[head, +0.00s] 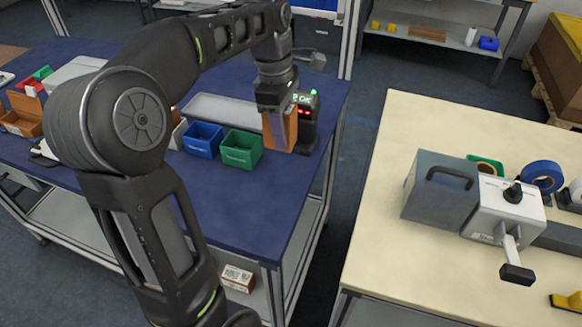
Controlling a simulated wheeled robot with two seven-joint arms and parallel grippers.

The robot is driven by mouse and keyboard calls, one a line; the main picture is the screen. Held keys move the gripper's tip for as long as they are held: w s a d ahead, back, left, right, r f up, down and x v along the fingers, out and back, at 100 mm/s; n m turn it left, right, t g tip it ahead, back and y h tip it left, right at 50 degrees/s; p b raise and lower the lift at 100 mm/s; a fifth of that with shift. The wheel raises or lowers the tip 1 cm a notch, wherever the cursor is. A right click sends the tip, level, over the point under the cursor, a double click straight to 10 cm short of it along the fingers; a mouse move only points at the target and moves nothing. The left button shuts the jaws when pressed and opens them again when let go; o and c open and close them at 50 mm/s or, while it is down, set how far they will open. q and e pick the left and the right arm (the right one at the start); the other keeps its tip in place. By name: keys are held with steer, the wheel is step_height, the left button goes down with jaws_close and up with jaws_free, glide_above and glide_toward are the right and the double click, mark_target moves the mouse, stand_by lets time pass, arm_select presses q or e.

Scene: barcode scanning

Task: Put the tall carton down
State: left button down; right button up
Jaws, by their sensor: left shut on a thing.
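The tall carton (290,130) is orange-brown and stands roughly upright near the right end of the blue table (232,215). My left gripper (275,122) reaches down from above and is shut on the carton. The gripper hides part of the carton's front and top. The carton is right in front of a black scanner (308,115) with a lit green display and red lights. I cannot tell whether the carton's bottom touches the table. My right gripper is not in view.
A green bin (241,150) and a blue bin (203,140) stand left of the carton. A grey tray (225,110) lies behind them. A cream bench (400,220) with a grey machine (440,190) is on the right. The blue table's front right part is clear.

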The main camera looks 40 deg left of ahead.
arm_select(q)
steer(key=shift+s, duration=0.1)
steer(key=shift+d+r, duration=0.1)
steer(key=shift+d, duration=0.15)
steer(key=shift+w+d, duration=0.1)
steer(key=shift+w, duration=0.2)
steer(key=shift+s, duration=0.15)
steer(key=shift+f, duration=0.2)
step_height(320, 180, down, 6)
steer(key=shift+f, duration=0.1)
steer(key=shift+f, duration=1.8)
